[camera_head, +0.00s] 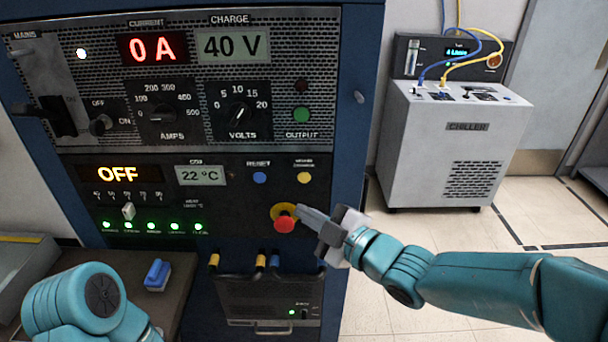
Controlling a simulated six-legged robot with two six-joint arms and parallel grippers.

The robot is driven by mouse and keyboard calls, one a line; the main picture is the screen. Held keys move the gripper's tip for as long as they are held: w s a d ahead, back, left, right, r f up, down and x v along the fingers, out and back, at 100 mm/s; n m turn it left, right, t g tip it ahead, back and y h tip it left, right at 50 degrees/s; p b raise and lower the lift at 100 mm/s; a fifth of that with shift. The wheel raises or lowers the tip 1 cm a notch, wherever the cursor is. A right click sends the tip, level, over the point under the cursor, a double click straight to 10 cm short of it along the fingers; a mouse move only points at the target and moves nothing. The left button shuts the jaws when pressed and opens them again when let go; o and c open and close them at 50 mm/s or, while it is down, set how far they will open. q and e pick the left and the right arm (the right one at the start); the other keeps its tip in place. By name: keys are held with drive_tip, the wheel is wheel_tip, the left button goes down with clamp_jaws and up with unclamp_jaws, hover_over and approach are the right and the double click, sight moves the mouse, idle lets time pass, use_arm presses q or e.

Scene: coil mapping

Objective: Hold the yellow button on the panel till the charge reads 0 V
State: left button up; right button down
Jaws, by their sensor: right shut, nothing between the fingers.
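The yellow button (304,177) sits on the lower part of the power panel (190,250), right of a blue button. The charge display (233,46) at the top reads 40 V. My right gripper (302,211) is shut and empty. Its tips are below the yellow button in the picture, beside the red mushroom button (285,224) with its yellow ring, partly covering the ring. I cannot tell whether they touch it. The yellow button is uncovered. My left arm shows at the bottom left; its gripper is out of view.
The blue reset button (260,178) is left of the yellow one. The current display (152,48) reads 0 A, and a lower display reads OFF (118,174). Cables loop below the panel. A blue object (157,275) lies on a bench. A chiller (455,145) stands at right.

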sight(304, 177)
drive_tip(key=shift+w+d+p, duration=0.1)
drive_tip(key=shift+w+p, duration=1.45)
drive_tip(key=shift+w, duration=2.1)
drive_tip(key=shift+w, duration=0.15)
drive_tip(key=shift+w, duration=0.3)
